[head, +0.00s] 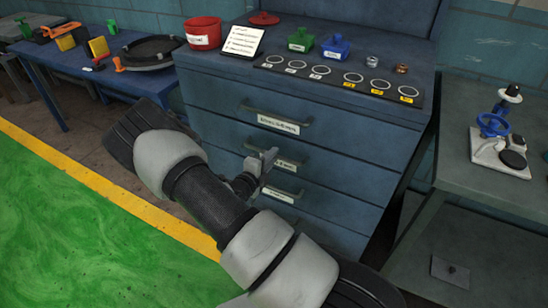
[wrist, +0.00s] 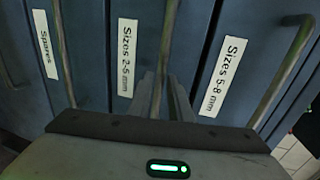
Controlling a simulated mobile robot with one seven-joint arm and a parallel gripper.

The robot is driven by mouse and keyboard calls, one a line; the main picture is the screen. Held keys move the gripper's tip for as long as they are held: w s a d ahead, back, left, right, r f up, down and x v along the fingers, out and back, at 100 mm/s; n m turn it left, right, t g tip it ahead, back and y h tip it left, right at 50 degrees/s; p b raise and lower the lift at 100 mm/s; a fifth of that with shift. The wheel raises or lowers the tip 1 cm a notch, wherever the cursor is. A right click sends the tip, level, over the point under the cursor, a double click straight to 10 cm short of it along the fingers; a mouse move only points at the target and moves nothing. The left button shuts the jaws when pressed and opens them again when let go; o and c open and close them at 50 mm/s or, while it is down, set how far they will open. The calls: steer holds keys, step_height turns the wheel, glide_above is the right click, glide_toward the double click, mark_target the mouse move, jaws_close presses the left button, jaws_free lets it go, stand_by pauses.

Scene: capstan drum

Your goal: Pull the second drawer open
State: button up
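The blue drawer cabinet (head: 210,92) stands in the middle of the head view, its drawers stacked and flush. The second drawer is labelled "Sizes 2-5 mm" (wrist: 126,58) in the wrist view, with its bar handle (wrist: 172,28) beside the label. My gripper (head: 262,165) is at this handle in the head view. In the wrist view its fingers (wrist: 163,88) lie close together on either side of the handle and look shut on it. The contact itself is partly hidden. The second drawer looks closed.
The "Sizes 5-8 mm" handle (wrist: 284,72) and "Spares" handle (wrist: 64,50) lie on either side. A red pot (head: 203,32), green and blue containers and a dark marked strip sit on the cabinet. A blue table (head: 60,75) stands left, a grey bench (head: 460,170) right. Green floor is clear.

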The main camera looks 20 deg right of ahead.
steer(key=shift+x, duration=1)
steer(key=shift+c, duration=0.2)
jaws_close()
steer(key=f+p+v, duration=0.2)
steer(key=v, duration=1.1)
steer(key=a+f+p+v, duration=0.1)
steer(key=f+p+v, duration=0.2)
steer(key=v, duration=1)
steer(key=shift+s+a+f, duration=0.2)
steer(key=shift+s+f, duration=0.05)
steer(key=shift+s, duration=0.3)
steer(key=shift+o, duration=0.2)
jaws_free()
